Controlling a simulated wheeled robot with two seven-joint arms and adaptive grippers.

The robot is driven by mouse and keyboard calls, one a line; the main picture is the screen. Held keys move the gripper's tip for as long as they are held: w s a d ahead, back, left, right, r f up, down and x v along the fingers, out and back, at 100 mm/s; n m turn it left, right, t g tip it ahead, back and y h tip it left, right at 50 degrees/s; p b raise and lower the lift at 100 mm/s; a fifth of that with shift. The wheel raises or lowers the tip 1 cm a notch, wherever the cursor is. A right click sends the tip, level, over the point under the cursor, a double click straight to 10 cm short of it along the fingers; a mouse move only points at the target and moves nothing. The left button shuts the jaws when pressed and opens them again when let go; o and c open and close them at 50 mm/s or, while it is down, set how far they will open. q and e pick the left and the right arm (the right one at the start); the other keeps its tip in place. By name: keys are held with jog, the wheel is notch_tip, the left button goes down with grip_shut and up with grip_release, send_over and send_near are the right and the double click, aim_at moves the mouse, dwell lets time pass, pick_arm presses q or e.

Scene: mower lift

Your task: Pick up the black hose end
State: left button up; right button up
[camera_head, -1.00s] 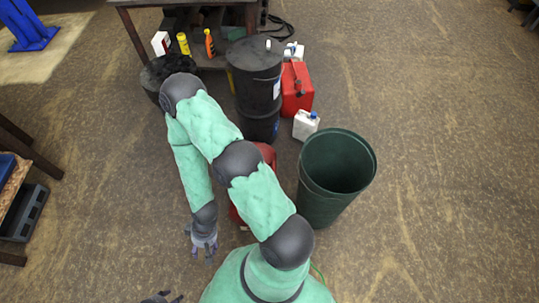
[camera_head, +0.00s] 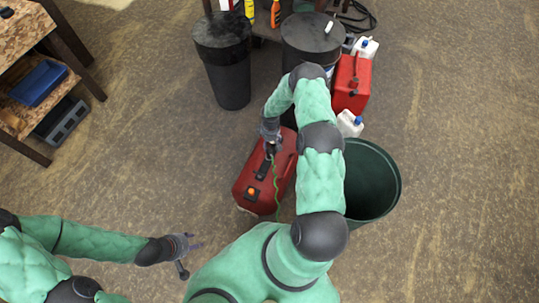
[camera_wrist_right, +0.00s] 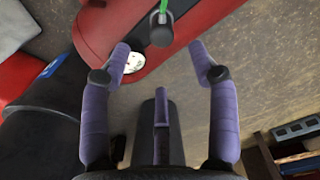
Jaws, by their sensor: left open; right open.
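The black hose end (camera_wrist_right: 161,34) hangs from a green hose (camera_wrist_right: 168,8) in the right wrist view, just beyond and between my right gripper's fingertips. My right gripper (camera_wrist_right: 159,55) is open, with nothing between its fingers. In the head view my right gripper (camera_head: 269,132) is above the far end of the red tank (camera_head: 250,180). The green hose (camera_head: 276,185) runs down over the tank, and its black end is hard to make out near my fingers. My left gripper (camera_head: 187,250) is open and empty, low over the floor at the left.
A green bin (camera_head: 392,196) stands right of my right arm. Black drums (camera_head: 231,80), a red canister (camera_head: 351,82) and white jugs (camera_head: 349,124) stand at the back. A workbench (camera_head: 25,50) is at far left. Floor between it and the tank is clear.

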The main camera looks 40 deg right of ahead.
aim_at(269, 151)
notch_tip(269, 151, down, 5)
jog(key=shift+f+b, duration=0.1)
jog(key=shift+b, duration=0.75)
jog(key=f+b, duration=0.1)
jog(key=f, duration=0.1)
jog(key=f+b, duration=0.1)
jog(key=shift+w+f+b, duration=0.3)
jog(key=shift+f, duration=0.7)
grip_shut()
